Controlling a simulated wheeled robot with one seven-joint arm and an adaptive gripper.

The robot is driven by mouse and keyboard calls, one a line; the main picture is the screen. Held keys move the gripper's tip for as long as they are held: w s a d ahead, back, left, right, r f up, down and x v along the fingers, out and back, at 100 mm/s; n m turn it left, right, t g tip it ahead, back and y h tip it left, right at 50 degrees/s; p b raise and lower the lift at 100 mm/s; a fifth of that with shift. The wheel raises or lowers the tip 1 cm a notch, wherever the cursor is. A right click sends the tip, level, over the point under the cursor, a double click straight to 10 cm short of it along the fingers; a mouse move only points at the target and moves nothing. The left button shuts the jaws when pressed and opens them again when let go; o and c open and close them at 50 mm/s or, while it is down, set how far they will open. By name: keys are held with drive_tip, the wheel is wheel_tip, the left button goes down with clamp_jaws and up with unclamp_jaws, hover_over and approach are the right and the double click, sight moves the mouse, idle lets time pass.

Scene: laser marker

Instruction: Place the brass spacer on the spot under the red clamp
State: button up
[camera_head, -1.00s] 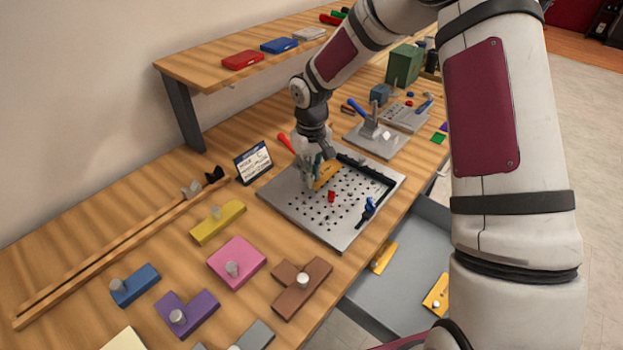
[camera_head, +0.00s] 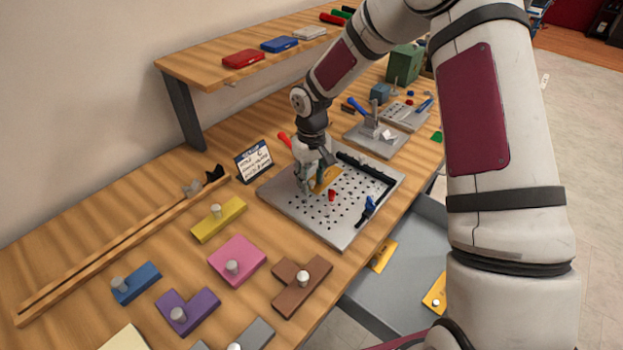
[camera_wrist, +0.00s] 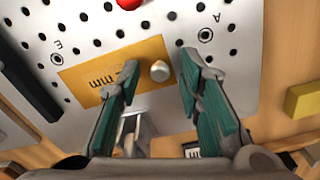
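The brass spacer (camera_wrist: 99,76) is a flat yellow plate with "mm" lettering and a pale round knob (camera_wrist: 160,71). It appears to lie flat on the perforated grey plate, and part of it also shows in the head view (camera_head: 327,178). My gripper (camera_wrist: 160,66) is open, with one finger on each side of the knob and a gap on both sides. In the head view my gripper (camera_head: 312,182) is over the plate's left part. The red clamp handle (camera_head: 284,140) rises behind it; the spot under the clamp is hidden.
Coloured knobbed blocks lie in front. An open drawer (camera_head: 398,285) holds yellow plates.

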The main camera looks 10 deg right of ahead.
wheel_tip(320, 180, up, 12)
drive_tip(key=b, duration=0.1)
drive_tip(key=s+d+r+m+t+h, duration=0.1)
drive_tip(key=s+d+r+t+h, duration=0.15)
drive_tip(key=s+r, duration=1.1)
drive_tip(key=s+d+r+m+t+y, duration=0.1)
drive_tip(key=s, duration=0.7)
drive_tip(key=s+d+r+m+t+y, duration=0.1)
drive_tip(key=s+r, duration=0.1)
drive_tip(key=s, duration=0.7)
drive_tip(key=shift+r+m, duration=0.25)
drive_tip(key=shift+m, duration=0.05)
drive_tip(key=shift+t+y, duration=0.25)
